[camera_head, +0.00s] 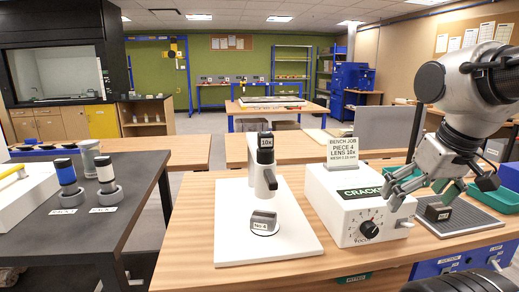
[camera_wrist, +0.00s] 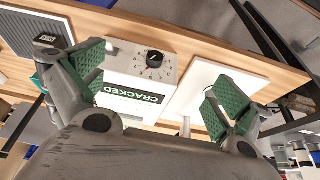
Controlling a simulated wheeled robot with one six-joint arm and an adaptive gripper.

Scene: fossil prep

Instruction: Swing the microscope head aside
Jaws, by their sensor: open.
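The white microscope (camera_head: 256,182) stands upright on a white base board (camera_head: 230,240) on the wooden bench. Its head (camera_head: 265,148) carries a 10x label and points over a grey block (camera_head: 263,222) marked No 4. My gripper (camera_head: 426,192) is open and empty, right of the microscope, over the right part of the control box and the dark mat. In the wrist view my gripper (camera_wrist: 158,88) has its green-padded fingers spread wide, with the base board (camera_wrist: 205,82) near the right finger. Most of the microscope is hidden there.
A white control box (camera_head: 345,210) with a focus knob, a CRACKED label and a job sign (camera_head: 341,150) stands between microscope and gripper. A dark mat (camera_head: 470,222) holds another block (camera_head: 437,212). A green bin (camera_head: 497,198) is far right. Lens pieces (camera_head: 107,182) stand on the left table.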

